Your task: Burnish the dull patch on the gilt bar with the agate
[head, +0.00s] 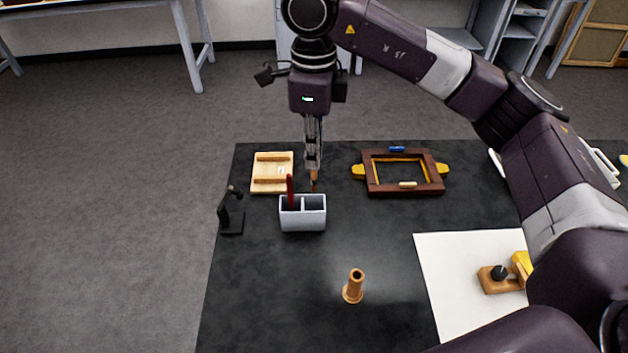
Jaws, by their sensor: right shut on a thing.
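My right gripper (313,165) points down above the back edge of a grey two-compartment holder (303,222). It is shut on a slim tool with a brown handle (314,175), which looks like the agate burnisher. The tool's lower end is dark and small; I cannot tell whether it is inside the right compartment or behind it. A red-handled tool (291,192) stands in the left compartment. A yellow piece (522,262), perhaps part of the gilt bar, shows at the white sheet's right, partly hidden by my right arm. I see no dull patch. My left gripper is not in view.
On the black table (270,290) are a pale wooden block (271,157), a black stand (232,222), a brown frame (372,187), and an upright wooden piece (355,288). A wooden block with black knob (490,284) lies on the white sheet (450,265).

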